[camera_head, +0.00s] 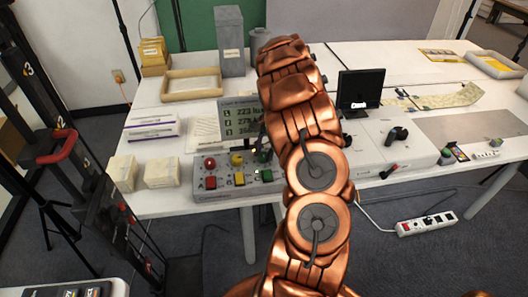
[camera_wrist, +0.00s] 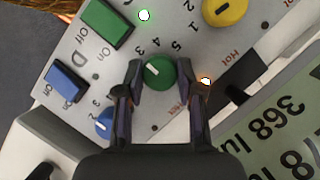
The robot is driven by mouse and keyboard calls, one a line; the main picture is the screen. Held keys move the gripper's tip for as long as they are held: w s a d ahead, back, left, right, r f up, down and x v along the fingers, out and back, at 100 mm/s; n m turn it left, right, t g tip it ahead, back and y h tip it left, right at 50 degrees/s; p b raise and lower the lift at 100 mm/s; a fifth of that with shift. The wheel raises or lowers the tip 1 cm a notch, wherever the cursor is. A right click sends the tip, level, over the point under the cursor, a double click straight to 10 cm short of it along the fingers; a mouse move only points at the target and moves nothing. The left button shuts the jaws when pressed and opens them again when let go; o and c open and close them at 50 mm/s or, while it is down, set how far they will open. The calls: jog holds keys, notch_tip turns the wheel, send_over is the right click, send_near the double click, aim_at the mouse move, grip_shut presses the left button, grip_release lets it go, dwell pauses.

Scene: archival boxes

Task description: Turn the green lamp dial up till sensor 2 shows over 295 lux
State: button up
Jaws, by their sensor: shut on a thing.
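The green dial (camera_wrist: 160,72) sits on the grey control panel (camera_head: 240,190), between the two fingers of my gripper (camera_wrist: 161,76), which is shut on it. Its white pointer mark points to the left in the wrist view. In the head view the green dial (camera_head: 265,156) shows partly beside my arm, which hides the gripper. The lux display (camera_head: 238,117) stands at the panel's back.
Close to the green dial are a yellow dial (camera_wrist: 224,10), a blue dial (camera_wrist: 104,124), a green button (camera_wrist: 107,23) and a blue button (camera_wrist: 65,82). An orange light (camera_wrist: 207,81) glows near a "Hot" label. A red dial (camera_head: 209,163) is farther left.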

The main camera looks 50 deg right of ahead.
jog(key=shift+m, duration=0.3)
jog(key=m+t, duration=0.1)
jog(key=m, duration=0.2)
jog(key=shift+s+a+m+t, duration=0.1)
jog(key=shift+m+t, duration=0.3)
jog(key=shift+m+t+h+p, duration=0.3)
jog(key=shift+m+t+p, duration=0.3)
jog(key=shift+m, duration=1.1)
jog(key=o, duration=1.1)
jog(key=shift+o, duration=0.2)
jog(key=shift+r, duration=0.1)
jog(key=v, duration=1.2)
jog(key=shift+s, duration=0.1)
